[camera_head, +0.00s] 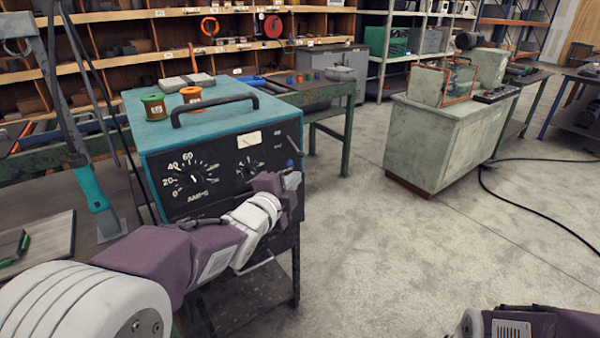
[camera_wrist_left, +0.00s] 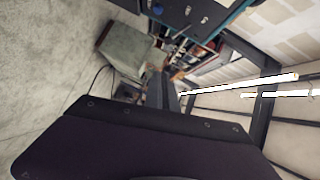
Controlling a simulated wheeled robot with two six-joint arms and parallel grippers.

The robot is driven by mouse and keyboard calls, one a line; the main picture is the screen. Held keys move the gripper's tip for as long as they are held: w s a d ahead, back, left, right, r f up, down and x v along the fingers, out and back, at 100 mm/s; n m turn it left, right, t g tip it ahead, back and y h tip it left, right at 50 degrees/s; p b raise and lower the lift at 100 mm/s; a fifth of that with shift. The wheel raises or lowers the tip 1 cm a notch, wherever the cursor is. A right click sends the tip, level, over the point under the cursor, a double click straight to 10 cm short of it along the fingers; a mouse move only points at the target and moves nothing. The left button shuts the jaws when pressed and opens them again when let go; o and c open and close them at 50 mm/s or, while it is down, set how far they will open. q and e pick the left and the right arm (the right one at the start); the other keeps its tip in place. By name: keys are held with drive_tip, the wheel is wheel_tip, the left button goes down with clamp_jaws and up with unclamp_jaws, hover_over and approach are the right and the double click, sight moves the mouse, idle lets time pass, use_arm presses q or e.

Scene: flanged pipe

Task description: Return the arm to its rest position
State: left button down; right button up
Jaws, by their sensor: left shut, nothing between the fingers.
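My left arm reaches in from the lower left, in front of a teal welding machine (camera_head: 220,105) with a dark dial panel. My left gripper (camera_head: 291,181) is at the end of this arm, in front of the panel's lower right part. It is shut and holds nothing. It looks small here, and I cannot tell whether it touches the panel. In the left wrist view, my own dark purple wrist housing fills the bottom. Only a part of my right arm shows at the lower right edge of the head view; its gripper is out of frame. No flanged pipe is clearly visible.
A grey-green cabinet (camera_head: 437,140) stands at the right, with a black cable (camera_head: 520,216) on the floor. The concrete floor (camera_head: 400,250) between is clear.

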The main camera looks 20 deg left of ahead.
use_arm(q)
drive_tip(key=shift+s+a+f, duration=0.1)
drive_tip(key=shift+s+a, duration=0.05)
drive_tip(key=shift+s, duration=0.1)
drive_tip(key=s+d+f+n+g+y, duration=0.1)
drive_tip(key=s+f+n+g, duration=0.25)
drive_tip(key=f, duration=0.55)
drive_tip(key=s+f+n+g, duration=0.3)
drive_tip(key=f+g, duration=0.1)
drive_tip(key=f, duration=0.6)
drive_tip(key=s+f+n+g, duration=0.4)
drive_tip(key=s+n, duration=0.1)
drive_tip(key=s, duration=0.3)
drive_tip(key=s+f+n+g, duration=0.4)
drive_tip(key=s+n, duration=0.1)
drive_tip(key=s, duration=0.2)
wheel_tip(320, 180, up, 16)
drive_tip(key=p, duration=1.5)
drive_tip(key=shift+d+p, duration=0.2)
drive_tip(key=shift+p, duration=0.15)
